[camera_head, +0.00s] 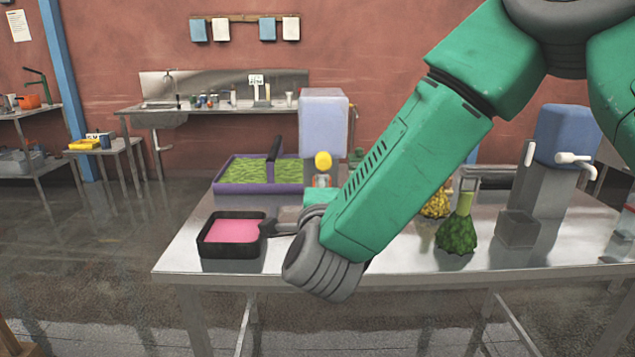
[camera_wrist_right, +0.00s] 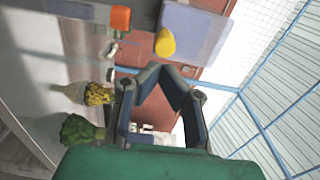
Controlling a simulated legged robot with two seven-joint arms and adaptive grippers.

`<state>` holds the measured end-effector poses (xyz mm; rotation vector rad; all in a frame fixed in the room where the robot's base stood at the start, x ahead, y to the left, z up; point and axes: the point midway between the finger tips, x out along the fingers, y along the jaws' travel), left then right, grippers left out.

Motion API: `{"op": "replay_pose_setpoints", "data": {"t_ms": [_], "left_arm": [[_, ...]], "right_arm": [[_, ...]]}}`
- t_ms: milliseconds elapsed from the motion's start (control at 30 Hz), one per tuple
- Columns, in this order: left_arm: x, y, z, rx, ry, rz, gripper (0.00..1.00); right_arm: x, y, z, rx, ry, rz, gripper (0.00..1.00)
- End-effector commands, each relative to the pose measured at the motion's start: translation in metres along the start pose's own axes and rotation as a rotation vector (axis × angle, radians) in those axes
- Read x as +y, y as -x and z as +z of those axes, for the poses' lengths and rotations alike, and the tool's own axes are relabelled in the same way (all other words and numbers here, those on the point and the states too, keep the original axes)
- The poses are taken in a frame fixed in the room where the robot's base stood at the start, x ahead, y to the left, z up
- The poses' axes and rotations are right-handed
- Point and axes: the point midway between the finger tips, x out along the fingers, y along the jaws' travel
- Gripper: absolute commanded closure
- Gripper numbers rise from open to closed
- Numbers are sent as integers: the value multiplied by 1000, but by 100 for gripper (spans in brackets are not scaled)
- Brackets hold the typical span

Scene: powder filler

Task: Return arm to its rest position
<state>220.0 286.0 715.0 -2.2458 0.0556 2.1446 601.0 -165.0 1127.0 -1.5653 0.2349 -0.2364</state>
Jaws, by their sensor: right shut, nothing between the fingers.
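My right arm (camera_head: 390,175) comes in from the upper right and reaches down across the steel table. My right gripper (camera_head: 267,228) is at its end, mostly hidden behind the wrist, with dark fingers beside the right edge of a black tray of pink powder; I cannot tell whether they touch it. In the right wrist view the gripper (camera_wrist_right: 160,70) has its fingertips together and holds nothing. My left gripper is not in view.
On the table (camera_head: 180,262) stand a purple tray (camera_head: 230,188) of green material, the black tray (camera_head: 231,252), a yellow-topped device (camera_head: 323,162), a green flask (camera_head: 457,235), a yellow flask (camera_head: 436,207) and a grey machine with a blue top (camera_head: 563,130). The front left is clear.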

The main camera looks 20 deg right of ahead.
Motion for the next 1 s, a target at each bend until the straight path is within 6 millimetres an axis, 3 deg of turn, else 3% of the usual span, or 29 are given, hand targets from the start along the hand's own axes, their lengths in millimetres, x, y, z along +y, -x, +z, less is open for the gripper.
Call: {"op": "replay_pose_setpoints", "data": {"t_ms": [233, 467, 567, 667, 767, 900, 1000], "left_arm": [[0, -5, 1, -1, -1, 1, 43], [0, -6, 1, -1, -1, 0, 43], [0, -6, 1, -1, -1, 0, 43], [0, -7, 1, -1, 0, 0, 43], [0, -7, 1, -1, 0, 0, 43], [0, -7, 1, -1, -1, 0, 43], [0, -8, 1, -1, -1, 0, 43]], "right_arm": [[-1, 43, 2, -3, 4, -3, 100], [9, 58, 4, -14, 36, 17, 100], [45, 58, 0, -63, 148, 85, 100], [108, 64, -8, -165, 343, 205, 100], [182, 83, -26, -307, 574, 347, 100], [274, 128, -62, -538, 873, 536, 100], [328, 172, -94, -727, 1065, 663, 100]]}}
